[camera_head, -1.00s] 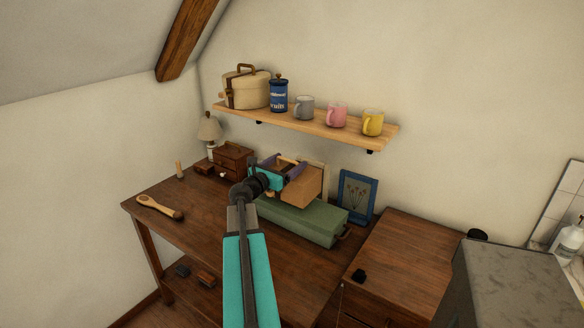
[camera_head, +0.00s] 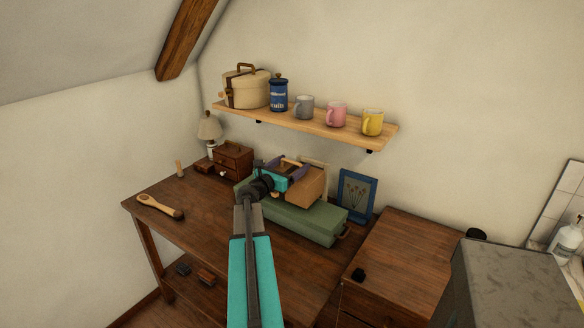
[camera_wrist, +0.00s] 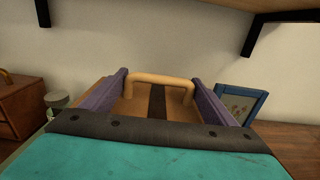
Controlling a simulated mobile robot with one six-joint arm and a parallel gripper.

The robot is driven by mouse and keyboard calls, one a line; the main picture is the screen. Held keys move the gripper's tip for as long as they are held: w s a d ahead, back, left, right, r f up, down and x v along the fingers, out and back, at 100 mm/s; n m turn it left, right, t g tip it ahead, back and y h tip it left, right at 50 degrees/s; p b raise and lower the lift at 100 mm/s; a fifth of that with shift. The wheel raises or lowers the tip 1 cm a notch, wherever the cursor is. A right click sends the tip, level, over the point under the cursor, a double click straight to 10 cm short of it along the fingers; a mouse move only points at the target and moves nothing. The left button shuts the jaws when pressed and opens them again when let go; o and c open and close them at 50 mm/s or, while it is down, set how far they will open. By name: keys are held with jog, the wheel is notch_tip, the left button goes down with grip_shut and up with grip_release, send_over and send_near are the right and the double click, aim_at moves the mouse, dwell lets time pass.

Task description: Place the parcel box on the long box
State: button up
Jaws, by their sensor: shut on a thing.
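The parcel box (camera_head: 308,187) is a brown carton with a tan handle on top. My gripper (camera_head: 290,171) is shut on it; in the wrist view the purple fingers of my gripper (camera_wrist: 160,95) stand on either side of the parcel box (camera_wrist: 176,101), with its handle and dark tape stripe between them. The long box (camera_head: 305,222) is a green case lying on the wooden desk. The parcel box is over the middle of the long box, at or just above its lid; contact cannot be told. My arm hides part of the long box's left end.
A wooden shelf (camera_head: 310,122) with several mugs, a blue canister and a round case hangs above. A blue picture frame (camera_head: 357,195) stands behind the long box's right end. A small drawer chest (camera_head: 232,158) and lamp (camera_head: 208,130) are left. A brush (camera_head: 160,207) lies on the desk (camera_head: 205,215).

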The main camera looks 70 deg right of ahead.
jog(key=shift+f, duration=0.75)
jog(key=o, duration=1.8)
jog(key=shift+o, duration=0.2)
jog(key=shift+a, duration=0.1)
jog(key=b+v, duration=0.2)
jog(key=v, duration=0.8)
jog(key=shift+a, duration=0.1)
jog(key=shift+v, duration=0.8)
